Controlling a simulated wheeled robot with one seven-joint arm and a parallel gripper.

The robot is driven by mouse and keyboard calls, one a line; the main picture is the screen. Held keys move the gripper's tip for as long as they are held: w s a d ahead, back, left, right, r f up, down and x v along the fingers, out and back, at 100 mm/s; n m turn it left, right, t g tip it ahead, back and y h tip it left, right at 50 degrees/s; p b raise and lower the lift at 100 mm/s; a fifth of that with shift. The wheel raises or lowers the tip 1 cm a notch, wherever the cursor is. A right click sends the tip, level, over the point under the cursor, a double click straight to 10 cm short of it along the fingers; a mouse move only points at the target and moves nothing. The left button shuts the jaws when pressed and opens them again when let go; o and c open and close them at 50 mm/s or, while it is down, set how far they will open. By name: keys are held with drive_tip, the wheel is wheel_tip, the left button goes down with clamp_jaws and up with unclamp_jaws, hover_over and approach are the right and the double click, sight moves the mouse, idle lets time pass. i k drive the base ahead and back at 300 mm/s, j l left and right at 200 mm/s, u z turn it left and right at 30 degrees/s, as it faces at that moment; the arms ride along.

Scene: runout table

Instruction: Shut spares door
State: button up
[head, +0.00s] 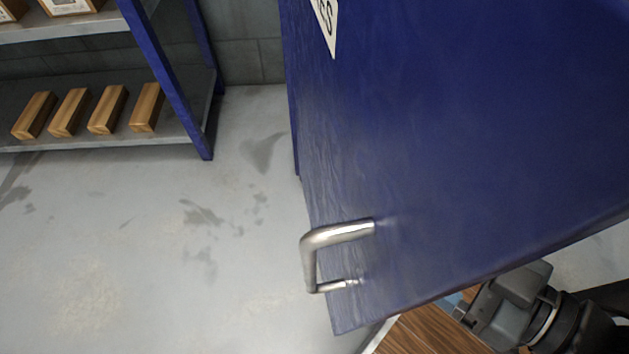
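The blue spares door (450,130) fills the right half of the head view. It stands at an angle, with its lower edge sloping up to the right. A bent metal handle (312,258) sticks out from it near its lower left part. My gripper (482,305) is at the lower right, past the door's lower edge and apart from the handle. The door partly covers it, and its fingertips cannot be made out.
A blue-framed shelf (178,85) stands at the upper left with several wooden blocks (108,108) on its lower board. A brown wood-grained surface (430,332) shows below the door, beside my gripper. The grey floor (150,240) left of the door is clear.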

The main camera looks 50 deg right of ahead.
sight(446, 148)
drive_tip(key=k+u, duration=0.2)
drive_tip(key=u, duration=0.25)
drive_tip(key=k+j+u, duration=0.2)
drive_tip(key=u, duration=0.25)
drive_tip(key=k+j+u, duration=0.2)
drive_tip(key=u, duration=0.25)
